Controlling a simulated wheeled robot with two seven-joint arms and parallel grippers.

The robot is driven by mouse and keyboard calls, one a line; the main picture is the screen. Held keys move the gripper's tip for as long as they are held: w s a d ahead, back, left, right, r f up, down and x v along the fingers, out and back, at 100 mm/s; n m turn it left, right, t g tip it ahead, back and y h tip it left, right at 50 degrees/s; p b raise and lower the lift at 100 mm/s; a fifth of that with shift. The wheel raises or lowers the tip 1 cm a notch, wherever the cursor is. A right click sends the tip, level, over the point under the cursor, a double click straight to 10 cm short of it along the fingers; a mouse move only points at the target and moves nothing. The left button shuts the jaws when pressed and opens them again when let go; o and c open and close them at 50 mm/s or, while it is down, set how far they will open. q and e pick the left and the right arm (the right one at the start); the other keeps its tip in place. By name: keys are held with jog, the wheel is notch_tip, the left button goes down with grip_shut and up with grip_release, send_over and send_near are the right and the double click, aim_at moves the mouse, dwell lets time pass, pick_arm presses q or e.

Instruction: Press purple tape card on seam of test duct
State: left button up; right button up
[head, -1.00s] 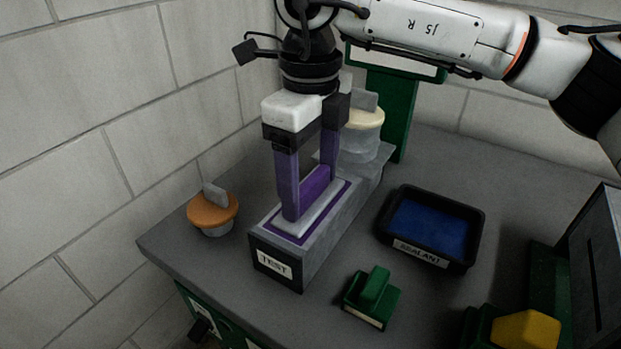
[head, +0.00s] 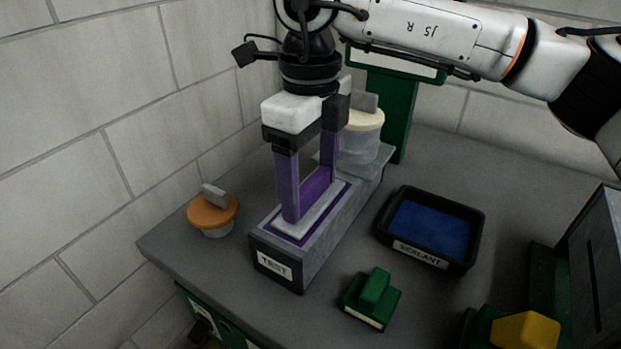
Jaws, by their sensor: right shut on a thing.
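The test duct (head: 318,252) is a long grey box with a TEST label on its near end, lying on the bench. A purple outline marks its top. The purple tape card (head: 317,187) has a pale base and a purple upright grip, and sits within that outline, seemingly touching the duct's top. My right gripper (head: 308,195) points straight down from above, its purple fingers shut on the card's grip. The fingers hide part of the card. My left gripper is not in view.
An orange-lidded cup (head: 213,213) stands left of the duct, and a cream-lidded jar (head: 362,135) at its far end. A black SEALANT tray (head: 432,226) with blue inside and a green block (head: 371,299) lie to the right. A yellow piece (head: 526,329) is at lower right.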

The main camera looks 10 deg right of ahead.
aim_at(310, 181)
jog(key=shift+r+p, duration=2.55)
jog(key=shift+r, duration=1.4)
